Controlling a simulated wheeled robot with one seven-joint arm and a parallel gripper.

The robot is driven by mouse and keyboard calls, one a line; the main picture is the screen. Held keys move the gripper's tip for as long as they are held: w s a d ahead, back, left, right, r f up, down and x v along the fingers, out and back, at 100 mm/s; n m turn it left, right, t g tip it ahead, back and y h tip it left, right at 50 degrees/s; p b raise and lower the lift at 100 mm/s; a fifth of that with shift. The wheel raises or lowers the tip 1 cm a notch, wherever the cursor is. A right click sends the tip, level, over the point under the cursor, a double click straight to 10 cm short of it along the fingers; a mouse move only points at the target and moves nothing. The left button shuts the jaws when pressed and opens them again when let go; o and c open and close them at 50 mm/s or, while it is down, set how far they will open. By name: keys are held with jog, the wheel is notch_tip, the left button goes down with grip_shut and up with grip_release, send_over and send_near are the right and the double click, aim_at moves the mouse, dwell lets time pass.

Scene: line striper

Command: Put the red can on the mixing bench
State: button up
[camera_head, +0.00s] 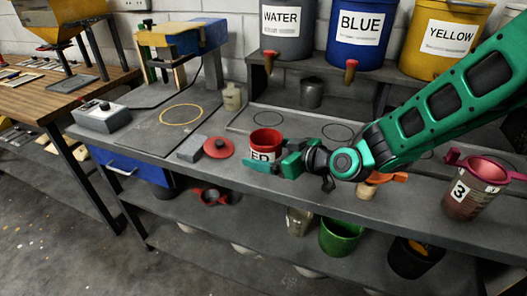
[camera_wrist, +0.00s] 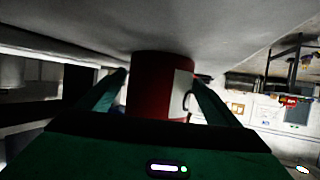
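The red can (camera_head: 266,139) has a white label with "ED" visible and an open top. In the head view it is at the middle of the long grey bench (camera_head: 225,177), near the front edge. My gripper (camera_head: 272,163) reaches in from the right, and its fingers partly cover the can's lower side. In the wrist view the red can (camera_wrist: 158,88) is between the fingertips of my gripper (camera_wrist: 160,90), which appear to touch both its sides. The can's far end meets or lies very near a grey surface; any gap is not clear.
A red lid (camera_head: 219,147) and a grey block (camera_head: 191,148) lie left of the can. WATER, BLUE and YELLOW buckets (camera_head: 360,35) stand on the raised back shelf. A red cup marked 3 (camera_head: 474,188) is at right. A green bucket (camera_head: 340,236) is on the lower shelf.

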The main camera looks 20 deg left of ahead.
jog(key=shift+r, duration=0.15)
jog(key=shift+s+d+r, duration=0.1)
jog(key=shift+d, duration=0.3)
jog(key=v, duration=1.1)
jog(key=shift+s+r, duration=0.1)
jog(key=shift+r, duration=0.05)
